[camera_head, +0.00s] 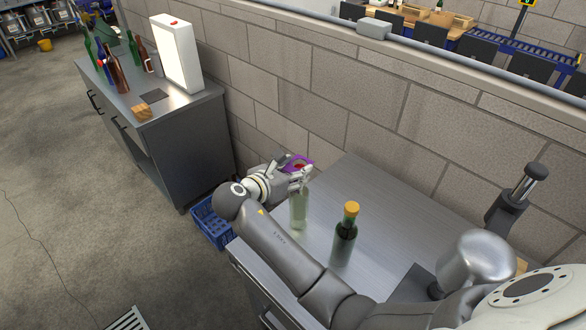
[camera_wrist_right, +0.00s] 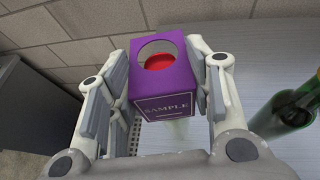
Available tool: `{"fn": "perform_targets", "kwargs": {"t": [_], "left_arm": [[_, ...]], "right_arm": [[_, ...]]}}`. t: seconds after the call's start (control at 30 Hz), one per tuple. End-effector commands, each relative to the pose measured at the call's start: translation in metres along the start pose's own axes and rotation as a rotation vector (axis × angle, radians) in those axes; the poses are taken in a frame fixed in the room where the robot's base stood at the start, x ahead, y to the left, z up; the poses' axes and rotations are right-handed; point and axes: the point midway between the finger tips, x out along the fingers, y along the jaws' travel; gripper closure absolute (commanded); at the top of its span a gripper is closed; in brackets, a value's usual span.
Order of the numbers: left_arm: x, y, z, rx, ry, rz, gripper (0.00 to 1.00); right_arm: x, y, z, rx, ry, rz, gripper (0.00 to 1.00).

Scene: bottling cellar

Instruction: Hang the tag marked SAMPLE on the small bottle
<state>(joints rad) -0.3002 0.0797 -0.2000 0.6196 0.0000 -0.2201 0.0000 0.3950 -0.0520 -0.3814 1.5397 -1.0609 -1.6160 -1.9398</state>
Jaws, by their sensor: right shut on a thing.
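The purple tag marked SAMPLE (camera_wrist_right: 165,95) is held between the fingers of my right gripper (camera_wrist_right: 160,88), and its purple edge shows in the head view (camera_head: 297,160). A red round top shows through the tag's hole (camera_wrist_right: 160,62). A small pale clear bottle (camera_head: 299,212) stands upright on the grey table, directly below the right gripper (camera_head: 300,178). The bottle's neck is hidden by the fingers and tag. I cannot tell whether the tag rests on the bottle or is held just above it. My left gripper is out of view.
A dark green bottle with an orange cap (camera_head: 344,240) stands close to the right of the small bottle, also at the right in the wrist view (camera_wrist_right: 288,112). A block wall runs behind the table (camera_head: 360,180). A blue crate (camera_head: 211,224) is on the floor at left.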

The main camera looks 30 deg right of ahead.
Motion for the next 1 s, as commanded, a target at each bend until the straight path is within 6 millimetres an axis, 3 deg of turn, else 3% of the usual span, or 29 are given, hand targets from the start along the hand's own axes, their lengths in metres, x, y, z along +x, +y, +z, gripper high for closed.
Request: {"fn": "perform_targets", "kwargs": {"t": [1.0], "left_arm": [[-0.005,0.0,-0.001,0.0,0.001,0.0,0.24]], "right_arm": [[0.005,0.0,-0.011,-0.001,0.0,0.0,0.59]]}}
